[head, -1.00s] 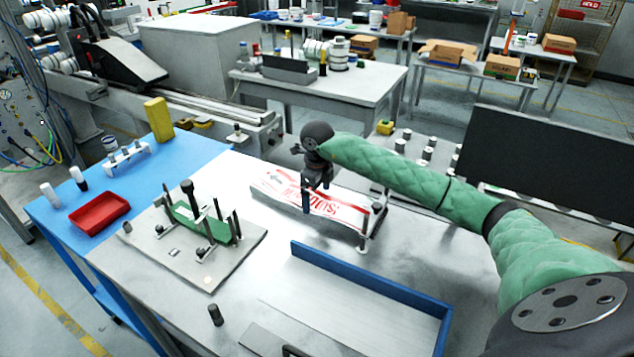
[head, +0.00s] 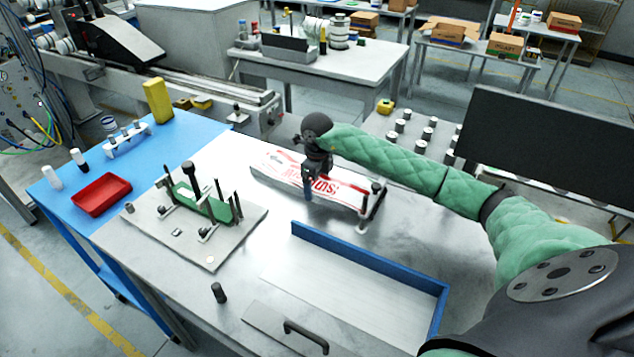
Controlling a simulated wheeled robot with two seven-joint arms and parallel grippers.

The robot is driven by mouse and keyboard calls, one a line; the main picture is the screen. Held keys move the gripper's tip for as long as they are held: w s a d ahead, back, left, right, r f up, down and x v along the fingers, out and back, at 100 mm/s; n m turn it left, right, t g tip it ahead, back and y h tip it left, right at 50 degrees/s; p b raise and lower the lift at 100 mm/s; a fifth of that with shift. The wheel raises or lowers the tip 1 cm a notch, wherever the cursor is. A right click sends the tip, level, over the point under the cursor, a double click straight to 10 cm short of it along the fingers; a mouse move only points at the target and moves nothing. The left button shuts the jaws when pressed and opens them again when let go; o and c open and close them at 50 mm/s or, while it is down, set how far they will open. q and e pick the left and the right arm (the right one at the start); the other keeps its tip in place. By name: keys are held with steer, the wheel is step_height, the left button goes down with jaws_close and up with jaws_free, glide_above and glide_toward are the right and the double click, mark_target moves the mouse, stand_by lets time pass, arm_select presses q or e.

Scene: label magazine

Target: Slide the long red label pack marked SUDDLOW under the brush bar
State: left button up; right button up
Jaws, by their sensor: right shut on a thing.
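The long label pack (head: 345,191) is white with red print, and part of its marking, "SUD", can be read. It lies lengthwise on the grey table, running from upper left to lower right. My right gripper (head: 308,191) is over the pack's middle, shut on it, and hides part of it. Two dark-topped posts with a bar (head: 371,207) stand at the pack's right end, seemingly the brush bar. The pack's right end is close to it; whether it is beneath the bar I cannot tell. My left gripper is not in view.
A plate fixture (head: 215,250) with several posts holds a green pack (head: 205,203) at left. A blue-edged tray (head: 370,262) lies in front, near a handled plate (head: 290,335). A red bin (head: 101,195) sits on the blue table. Bare table lies between fixture and tray.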

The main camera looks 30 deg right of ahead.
mark_target(332, 189)
steer(key=shift+d, duration=0.1)
steer(key=shift+s+d+b, duration=0.15)
steer(key=shift+s+d, duration=0.25)
steer(key=shift+s, duration=0.3)
steer(key=shift+s+d+b, duration=0.2)
steer(key=shift+s+d, duration=0.2)
steer(key=shift+s, duration=0.3)
steer(key=shift+s+d+b, duration=0.15)
steer(key=shift+s+d, duration=0.25)
steer(key=shift+s, duration=0.3)
steer(key=o, duration=1.2)
